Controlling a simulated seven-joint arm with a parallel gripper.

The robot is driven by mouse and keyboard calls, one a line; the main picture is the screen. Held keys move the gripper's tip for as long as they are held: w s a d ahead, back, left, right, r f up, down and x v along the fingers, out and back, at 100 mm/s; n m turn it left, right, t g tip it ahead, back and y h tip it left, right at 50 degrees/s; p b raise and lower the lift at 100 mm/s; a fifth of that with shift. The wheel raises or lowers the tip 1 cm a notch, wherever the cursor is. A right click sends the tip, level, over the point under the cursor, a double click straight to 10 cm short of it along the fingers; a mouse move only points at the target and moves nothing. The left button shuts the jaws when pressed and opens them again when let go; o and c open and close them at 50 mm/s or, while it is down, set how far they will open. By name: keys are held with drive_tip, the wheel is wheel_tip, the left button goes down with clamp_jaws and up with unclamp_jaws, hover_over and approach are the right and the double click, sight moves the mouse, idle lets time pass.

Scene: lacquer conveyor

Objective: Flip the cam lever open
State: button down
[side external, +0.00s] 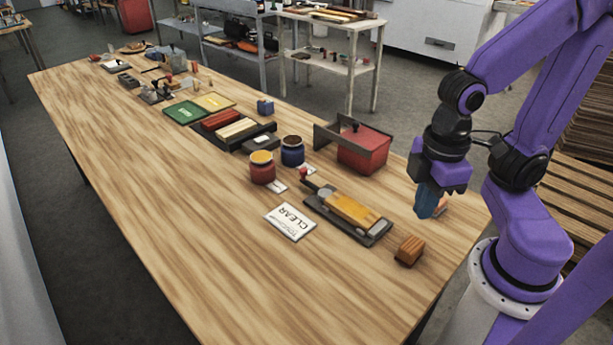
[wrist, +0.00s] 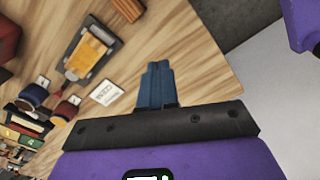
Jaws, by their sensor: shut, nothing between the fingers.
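The clamp fixture is a dark base plate (side external: 376,236) with a yellow-orange block (side external: 352,210) lying along it. A small lever with a red knob (side external: 305,175) shows at its far left end; I take this as the cam lever, and its exact position is too small to tell.
A wooden block (side external: 409,250) sits near the fixture's right end. A CLEAR card (side external: 290,222), a red jar (side external: 262,172), a blue jar (side external: 292,156) and a red box (side external: 362,154) surround the fixture. Trays and tools fill the table's far end. The front left tabletop is bare.

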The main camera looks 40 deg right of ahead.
drive_tip(key=w+a+f+m+h, duration=0.1)
drive_tip(key=w+f+m+h, duration=0.1)
drive_tip(key=w+m, duration=1)
drive_tip(key=w+a+f+m+t+h, duration=0.1)
drive_tip(key=w+f+m+h, duration=0.1)
drive_tip(key=w+m, duration=1)
drive_tip(key=shift+w+a+f+t, duration=0.25)
drive_tip(key=shift+w+f, duration=0.35)
drive_tip(key=shift+w, duration=3.45)
drive_tip(key=shift+d, duration=0.1)
drive_tip(key=x, duration=0.9)
drive_tip(key=shift+d+f, duration=0.2)
drive_tip(key=shift+f, duration=0.1)
drive_tip(key=shift+w+d+f, duration=0.1)
drive_tip(key=shift+w+d, duration=0.15)
drive_tip(key=shift+d, duration=0.25)
drive_tip(key=shift+w+d+f, duration=0.1)
drive_tip(key=shift+w+d, duration=0.15)
drive_tip(key=shift+d, duration=0.25)
drive_tip(key=shift+w+d, duration=0.4)
drive_tip(key=shift+d, duration=0.45)
